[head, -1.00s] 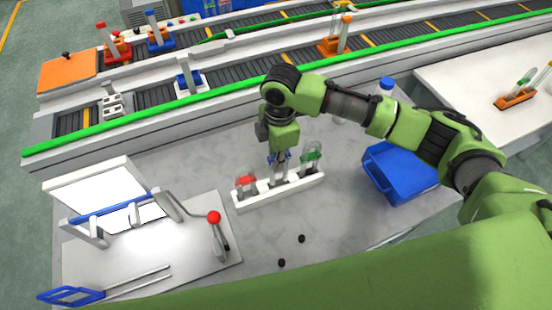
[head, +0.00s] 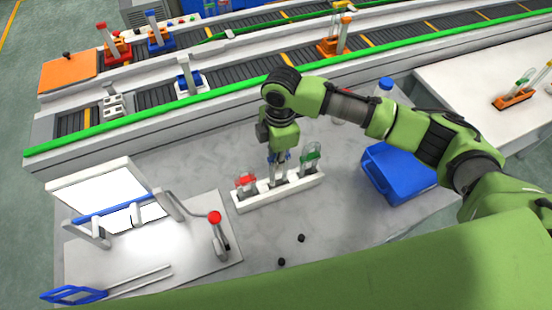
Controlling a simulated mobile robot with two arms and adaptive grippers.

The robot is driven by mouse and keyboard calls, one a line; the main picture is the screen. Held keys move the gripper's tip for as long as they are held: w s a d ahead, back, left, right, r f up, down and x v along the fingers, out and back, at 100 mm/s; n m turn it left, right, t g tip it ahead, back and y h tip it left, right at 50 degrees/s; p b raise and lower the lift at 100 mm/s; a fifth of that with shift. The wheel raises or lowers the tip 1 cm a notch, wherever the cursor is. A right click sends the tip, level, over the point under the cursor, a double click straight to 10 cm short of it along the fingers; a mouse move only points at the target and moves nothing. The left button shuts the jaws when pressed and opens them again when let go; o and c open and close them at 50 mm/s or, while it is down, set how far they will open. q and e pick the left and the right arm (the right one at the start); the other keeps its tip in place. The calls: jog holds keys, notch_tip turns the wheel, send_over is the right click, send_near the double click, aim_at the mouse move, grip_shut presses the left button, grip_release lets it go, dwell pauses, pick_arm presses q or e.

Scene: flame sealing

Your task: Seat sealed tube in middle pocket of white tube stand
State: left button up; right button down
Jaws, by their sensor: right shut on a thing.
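The white tube stand (head: 306,184) is on the grey table, holding a red-marked tube (head: 245,182) at its left end and a green-marked tube (head: 311,158) at its right end. My right gripper (head: 279,160) points down over the middle of the stand. It is shut on the sealed tube (head: 280,174), a clear tube with a bit of blue near the fingers. The tube stands upright at the middle pocket. Whether its bottom is fully seated cannot be told, as the stand and gripper hide it. My left gripper is not in view.
A blue bin (head: 398,172) stands right of the stand. A white sealing device with a red-knobbed lever (head: 215,218) is at the left. Two small black pieces (head: 301,238) lie in front. A conveyor (head: 240,88) runs behind, with a blue-capped bottle (head: 386,84) near it.

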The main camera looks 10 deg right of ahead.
jog(key=shift+f, duration=0.8)
dwell(0.5)
jog(key=shift+f+b, duration=0.85)
jog(key=shift+f, duration=1.2)
jog(key=c, duration=2)
grip_release()
jog(key=shift+o, duration=0.2)
jog(key=shift+r+p, duration=2.35)
jog(key=shift+p, duration=0.2)
jog(key=r, duration=1.2)
jog(key=shift+d, duration=0.25)
